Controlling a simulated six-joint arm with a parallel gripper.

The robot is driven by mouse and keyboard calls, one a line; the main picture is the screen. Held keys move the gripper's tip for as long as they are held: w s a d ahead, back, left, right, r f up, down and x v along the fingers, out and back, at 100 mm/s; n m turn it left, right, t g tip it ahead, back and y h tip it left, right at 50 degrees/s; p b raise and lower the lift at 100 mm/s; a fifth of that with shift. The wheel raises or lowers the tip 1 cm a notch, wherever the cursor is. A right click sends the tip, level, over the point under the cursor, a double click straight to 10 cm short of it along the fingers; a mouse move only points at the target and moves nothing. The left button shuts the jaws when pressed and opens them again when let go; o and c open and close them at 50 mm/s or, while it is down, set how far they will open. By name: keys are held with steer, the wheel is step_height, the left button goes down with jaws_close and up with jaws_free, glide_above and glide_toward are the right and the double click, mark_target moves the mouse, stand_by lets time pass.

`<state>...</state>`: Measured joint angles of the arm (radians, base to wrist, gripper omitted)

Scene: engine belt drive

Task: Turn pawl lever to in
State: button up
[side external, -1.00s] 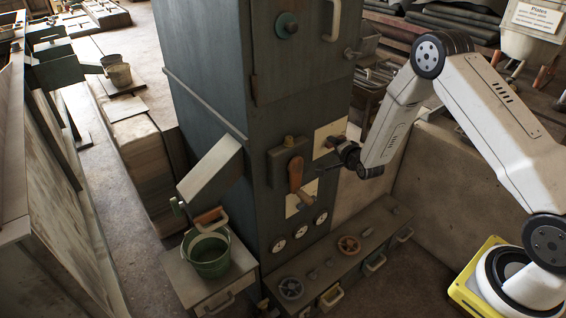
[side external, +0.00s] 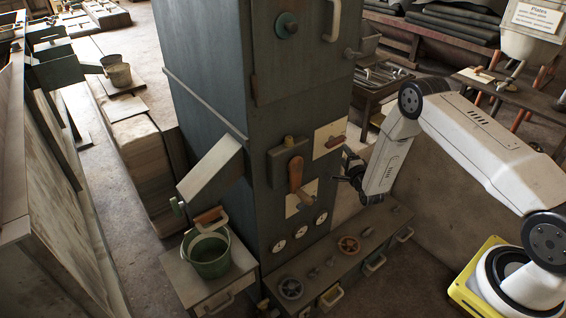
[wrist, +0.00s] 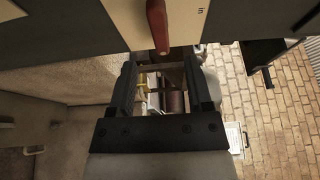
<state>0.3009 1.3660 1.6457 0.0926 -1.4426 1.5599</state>
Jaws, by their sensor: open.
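The pawl lever (side external: 335,141) is a small red-brown handle on a pale plate (side external: 331,131) on the cabinet's right face. In the wrist view the red lever (wrist: 157,25) shows at the top, and the plate (wrist: 188,22) carries the label "in" to the lever's right. My gripper (side external: 341,178) is below the lever, apart from it and close to the cabinet. In the wrist view the gripper (wrist: 160,78) is open, with nothing held between its fingers. The lever's other end is cut off in that view.
A larger wooden-handled lever (side external: 296,174) stands out from the cabinet (side external: 205,70) left of the pawl plate. Gauges and a bench with handwheels (side external: 348,245) lie below my gripper. A green bucket (side external: 207,255) stands at the lower left.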

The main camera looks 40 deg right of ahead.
mark_target(337, 144)
steer(key=shift+x, duration=3.65)
jaws_close()
